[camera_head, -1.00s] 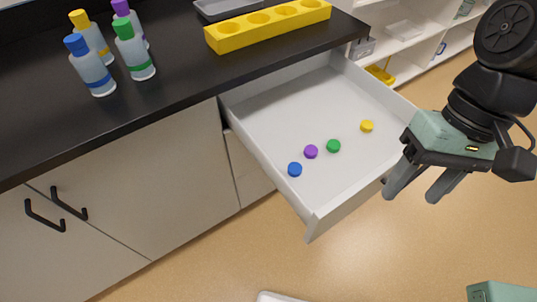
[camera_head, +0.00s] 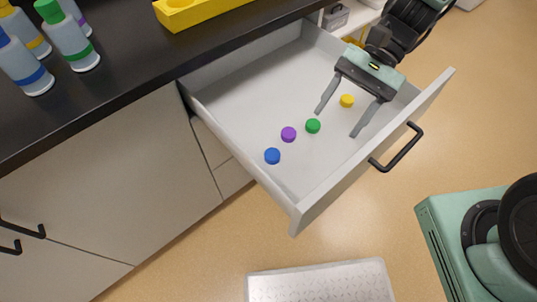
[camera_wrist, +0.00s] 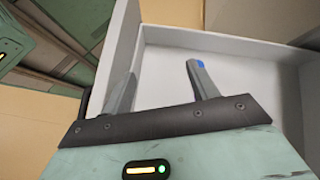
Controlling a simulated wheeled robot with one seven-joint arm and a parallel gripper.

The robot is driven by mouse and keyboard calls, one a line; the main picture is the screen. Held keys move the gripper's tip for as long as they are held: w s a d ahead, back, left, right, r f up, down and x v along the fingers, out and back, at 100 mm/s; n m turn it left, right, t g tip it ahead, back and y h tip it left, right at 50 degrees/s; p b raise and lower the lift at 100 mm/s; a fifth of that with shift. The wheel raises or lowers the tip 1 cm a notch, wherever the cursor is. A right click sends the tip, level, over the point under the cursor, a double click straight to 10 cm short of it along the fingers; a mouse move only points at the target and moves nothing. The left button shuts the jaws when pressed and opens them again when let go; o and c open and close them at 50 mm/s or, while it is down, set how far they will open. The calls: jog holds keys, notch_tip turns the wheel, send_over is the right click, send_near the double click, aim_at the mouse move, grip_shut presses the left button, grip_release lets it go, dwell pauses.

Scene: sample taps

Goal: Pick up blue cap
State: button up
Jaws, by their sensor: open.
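The blue cap (camera_head: 272,156) lies in the open white drawer (camera_head: 245,95), nearest its front left corner. A purple cap (camera_head: 288,134), a green cap (camera_head: 313,126) and a yellow cap (camera_head: 347,101) lie in a row to its right. My gripper (camera_head: 335,122) is open and empty over the drawer's right part, its fingers on either side of the yellow cap in the picture, apart from the blue cap. In the wrist view my gripper (camera_wrist: 160,78) points into the drawer, and a bit of blue (camera_wrist: 200,63) shows at the right fingertip; the other caps do not show there.
The black counter (camera_head: 130,75) overhangs the drawer's back and carries bottles (camera_head: 72,40) and a yellow rack (camera_head: 195,12). The drawer front has a black handle (camera_head: 398,150). A light perforated panel (camera_head: 320,283) is at the bottom.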

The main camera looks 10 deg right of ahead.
aim_at(273, 154)
jog(key=w+d+f+m+y+b, duration=0.1)
jog(key=w+f+m, duration=0.1)
jog(key=w+d+f+m+t+y+b, duration=0.1)
jog(key=w+f+m+y, duration=0.1)
jog(key=f, duration=0.1)
jog(key=w+d+f+m+y, duration=0.1)
jog(key=w+f+m+y, duration=0.1)
jog(key=w+m, duration=0.1)
jog(key=shift+d+f+t+b, duration=0.25)
jog(key=shift+d+t+b, duration=0.05)
jog(key=shift+d+b, duration=0.1)
jog(key=shift+w+a+f, duration=0.1)
jog(key=shift+a+f, duration=0.05)
jog(key=b+x, duration=0.1)
jog(key=x, duration=1.5)
jog(key=shift+a, duration=0.45)
jog(key=c, duration=1.1)
